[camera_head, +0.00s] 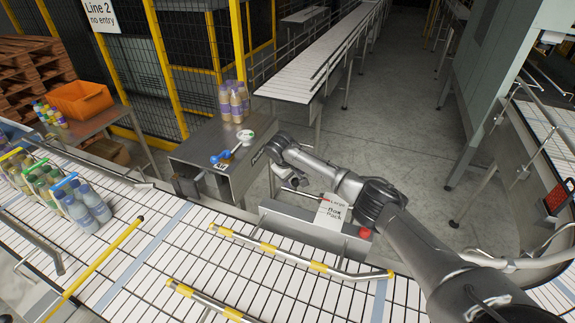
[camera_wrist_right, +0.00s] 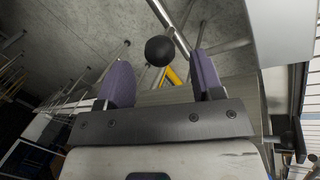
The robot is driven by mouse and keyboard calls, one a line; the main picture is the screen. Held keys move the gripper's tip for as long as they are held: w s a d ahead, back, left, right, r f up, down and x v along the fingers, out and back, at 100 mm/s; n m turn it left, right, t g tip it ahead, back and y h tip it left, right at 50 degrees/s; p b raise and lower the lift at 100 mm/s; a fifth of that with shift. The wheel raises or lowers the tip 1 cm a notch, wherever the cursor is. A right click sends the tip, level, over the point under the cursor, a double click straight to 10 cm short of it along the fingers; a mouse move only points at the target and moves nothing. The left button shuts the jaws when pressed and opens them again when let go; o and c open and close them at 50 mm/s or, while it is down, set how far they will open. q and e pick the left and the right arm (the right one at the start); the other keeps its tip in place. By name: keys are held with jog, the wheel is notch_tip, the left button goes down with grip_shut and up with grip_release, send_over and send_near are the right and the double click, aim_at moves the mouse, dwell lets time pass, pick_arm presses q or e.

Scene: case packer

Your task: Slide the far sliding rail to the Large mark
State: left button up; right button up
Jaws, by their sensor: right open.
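The far guide rail (camera_head: 300,258), a metal bar with yellow bands, lies over the white conveyor. Behind it a grey unit carries a white sign (camera_head: 331,213) with a "Large" mark (camera_head: 337,203) at its top. A thin metal rod (camera_head: 312,195) reaches from beside the sign towards my right gripper (camera_head: 285,173), which points down and is mostly hidden by its wrist. In the right wrist view, my right gripper (camera_wrist_right: 163,62) is open, and a black ball knob (camera_wrist_right: 159,50) on a metal rod shows between its purple fingertips. I cannot tell if they touch.
A near yellow-banded rail (camera_head: 213,302) runs closer to me. A grey cabinet (camera_head: 220,162) with bottles (camera_head: 234,102) stands left of my right gripper. A red button (camera_head: 365,233) sits right of the sign. Bottle packs (camera_head: 84,205) stand on the conveyor at left.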

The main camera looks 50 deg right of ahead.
jog(key=b+v, duration=0.1)
jog(key=v, duration=0.8)
jog(key=shift+r+b, duration=0.3)
jog(key=shift+a, duration=0.1)
